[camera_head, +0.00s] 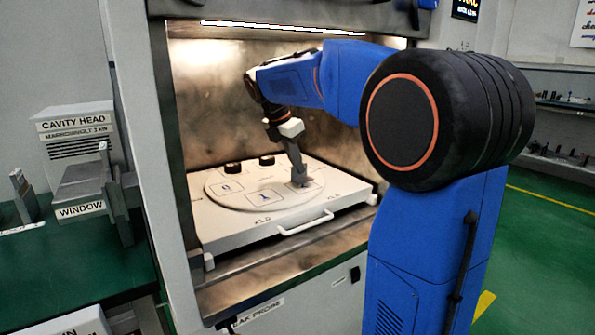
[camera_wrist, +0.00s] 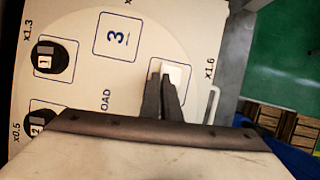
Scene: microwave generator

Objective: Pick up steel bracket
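My gripper (camera_head: 298,174) reaches down into the lit cavity, over the right side of the round plate. In the wrist view my gripper (camera_wrist: 163,75) has its two fingers close together, pointing at a printed square. A small pale block (camera_wrist: 175,72) shows at the fingertips and is partly hidden by them. It may be the steel bracket, but I cannot tell for sure. In the head view, a grey shape at the fingertips cannot be told apart from the fingers. I cannot tell whether the fingers grip anything.
The round plate (camera_head: 226,201) lies on a white base with a front handle (camera_head: 306,223). Cavity walls enclose the sides. A green bench (camera_head: 75,262) with grey parts stands left.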

